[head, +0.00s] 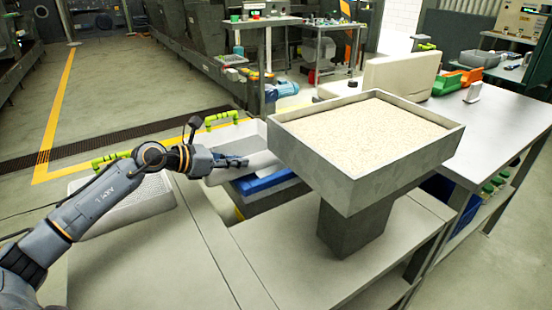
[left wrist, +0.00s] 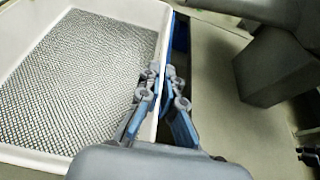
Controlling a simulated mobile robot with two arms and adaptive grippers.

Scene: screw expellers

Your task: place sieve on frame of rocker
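A white-framed sieve with a grey mesh floor (left wrist: 75,75) fills the left half of the left wrist view. My left gripper (left wrist: 162,78) straddles its right wall, one finger inside and one outside, and looks shut on the rim. In the head view my left gripper (head: 244,162) is at the white tray-like sieve (head: 232,137), largely hidden by my arm. Blue parts (head: 265,181) of what may be the rocker show just right of it. Another meshed white sieve (head: 140,192) lies at the left, partly behind my arm.
A large grey hopper (head: 350,177) full of pale grains stands on a pedestal to the right. Yellow-green handles (head: 221,118) stick up behind the trays. The grey bench top (head: 155,265) is clear in front. A long table (head: 485,135) stands at right.

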